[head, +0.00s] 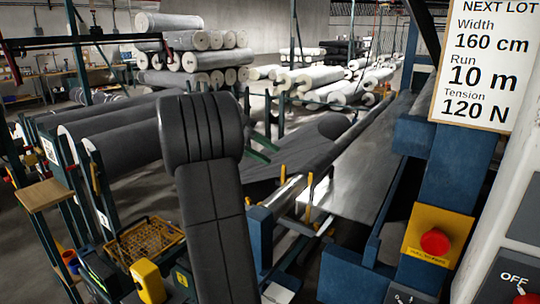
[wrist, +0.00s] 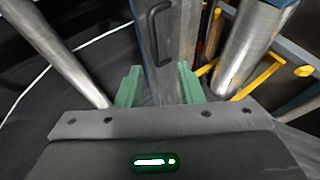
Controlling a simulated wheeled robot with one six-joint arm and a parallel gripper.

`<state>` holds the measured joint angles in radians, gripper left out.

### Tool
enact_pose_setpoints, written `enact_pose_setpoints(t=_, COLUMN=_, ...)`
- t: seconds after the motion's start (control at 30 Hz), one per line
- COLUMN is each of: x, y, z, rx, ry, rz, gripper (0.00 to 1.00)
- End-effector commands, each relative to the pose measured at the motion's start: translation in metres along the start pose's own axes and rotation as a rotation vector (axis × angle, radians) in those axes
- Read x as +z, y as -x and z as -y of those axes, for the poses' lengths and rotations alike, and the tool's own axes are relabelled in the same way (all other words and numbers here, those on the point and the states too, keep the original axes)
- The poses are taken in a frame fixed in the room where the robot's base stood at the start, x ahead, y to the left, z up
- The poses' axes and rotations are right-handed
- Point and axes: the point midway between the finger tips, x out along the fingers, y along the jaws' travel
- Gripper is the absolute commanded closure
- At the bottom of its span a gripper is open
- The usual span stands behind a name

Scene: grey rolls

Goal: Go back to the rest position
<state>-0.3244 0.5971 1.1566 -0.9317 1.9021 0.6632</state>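My gripper (wrist: 159,78) shows in the wrist view as two green fingers standing apart with a gap between them. A grey panel with a black handle (wrist: 157,30) is seen through and beyond the gap; I see no sign that the fingers grip it. In the head view my gripper (head: 262,150) shows as green fingers behind my dark arm, in front of the machine's grey fabric. The arm hides the wrist and part of the gripper there.
Large dark rolls (head: 125,135) lie on a rack at the left. A metal bar (head: 290,192) and blue machine frames (head: 455,170) stand close at the right. A yellow basket (head: 147,240) is low at the left. White rolls (head: 325,85) are stacked at the back.

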Motion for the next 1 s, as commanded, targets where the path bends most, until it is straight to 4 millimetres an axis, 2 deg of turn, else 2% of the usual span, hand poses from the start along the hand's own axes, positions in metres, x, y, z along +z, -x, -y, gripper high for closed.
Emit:
enact_pose_setpoints(t=0.23, x=0.000, y=-0.003, z=-0.001, rx=0.001, ry=-0.001, rz=0.001, gripper=0.66)
enact_pose_setpoints(t=0.37, x=-0.001, y=-0.016, z=-0.001, rx=0.001, ry=-0.001, rz=0.002, gripper=0.66)
enact_pose_setpoints(t=0.8, x=-0.002, y=-0.099, z=-0.001, rx=0.002, ry=0.000, rz=0.007, gripper=0.66)
enact_pose_setpoints(t=1.0, x=-0.003, y=-0.128, z=-0.001, rx=0.002, ry=0.000, rz=0.005, gripper=0.66)
